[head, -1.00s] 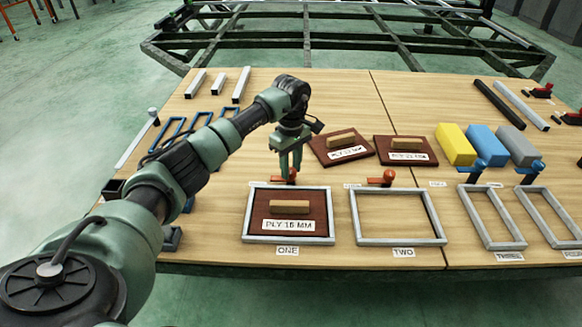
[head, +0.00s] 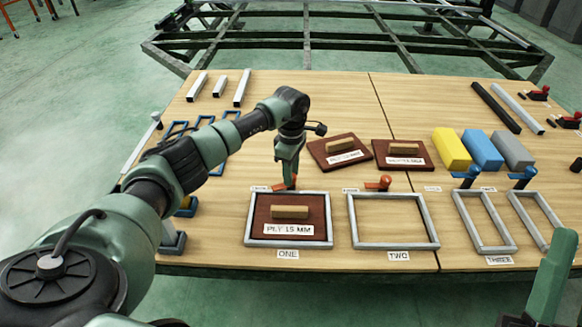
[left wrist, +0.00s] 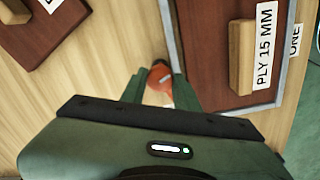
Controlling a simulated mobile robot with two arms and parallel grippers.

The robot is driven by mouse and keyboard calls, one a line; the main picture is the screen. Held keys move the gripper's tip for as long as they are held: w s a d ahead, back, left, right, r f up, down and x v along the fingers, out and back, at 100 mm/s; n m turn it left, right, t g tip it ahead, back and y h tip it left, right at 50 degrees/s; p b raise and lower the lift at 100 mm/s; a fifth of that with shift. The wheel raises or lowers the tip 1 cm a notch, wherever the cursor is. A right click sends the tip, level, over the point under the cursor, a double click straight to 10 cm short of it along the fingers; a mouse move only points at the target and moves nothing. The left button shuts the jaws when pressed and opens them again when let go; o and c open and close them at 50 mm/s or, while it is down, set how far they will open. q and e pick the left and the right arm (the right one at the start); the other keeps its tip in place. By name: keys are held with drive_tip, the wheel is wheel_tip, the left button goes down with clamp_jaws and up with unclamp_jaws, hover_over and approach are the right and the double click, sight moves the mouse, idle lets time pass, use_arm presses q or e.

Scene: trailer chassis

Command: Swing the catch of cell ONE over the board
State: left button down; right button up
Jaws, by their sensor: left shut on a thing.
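The cell ONE frame (head: 247,220) is grey and holds a dark red-brown board (head: 316,208) with a wooden block handle and a "PLY 15 MM" label. The orange-red catch of cell ONE (head: 277,188) is at the frame's back edge and points left along it, not over the board. My left gripper (head: 287,178) is shut on this catch, reaching down from behind the frame. In the left wrist view the catch (left wrist: 160,76) shows between the green fingers, beside the board (left wrist: 214,50). A green part of my right gripper (head: 550,280) enters at the lower right; its jaw state is unclear.
Cell TWO's frame (head: 352,222) is empty, with its orange catch (head: 380,183) behind. Two more red-brown boards (head: 322,150) (head: 414,160) lie behind. Yellow (head: 452,148), blue and grey blocks and blue-catch frames are at right.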

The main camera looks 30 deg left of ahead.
use_arm(q)
drive_tip(key=shift+r+n+p, duration=0.2)
drive_tip(key=shift+n+p, duration=0.7)
drive_tip(key=shift+n, duration=0.3)
drive_tip(key=n+p, duration=0.2)
drive_tip(key=n, duration=0.1)
drive_tip(key=shift+n, duration=0.3)
use_arm(e)
drive_tip(key=w+f+g+h, duration=0.25)
drive_tip(key=f+g, duration=0.35)
drive_tip(key=f, duration=0.3)
drive_tip(key=w+f+g+h, duration=0.2)
drive_tip(key=w+f+g, duration=0.25)
drive_tip(key=f, duration=0.35)
use_arm(q)
drive_tip(key=n+p, duration=0.2)
drive_tip(key=n, duration=0.1)
drive_tip(key=n+p, duration=0.2)
drive_tip(key=n, duration=0.2)
drive_tip(key=shift+f, duration=0.15)
use_arm(e)
drive_tip(key=s+d+f+g+h, duration=0.1)
drive_tip(key=s+d+f+g, duration=0.2)
drive_tip(key=s+f+g, duration=0.3)
drive_tip(key=s+d+f+m+g+h, duration=0.1)
drive_tip(key=s+d+f+g+h, duration=0.1)
drive_tip(key=s+f+g, duration=0.4)
drive_tip(key=shift+s+d+f, duration=0.85)
drive_tip(key=shift+s+f, duration=0.15)
drive_tip(key=shift+s, duration=1.15)
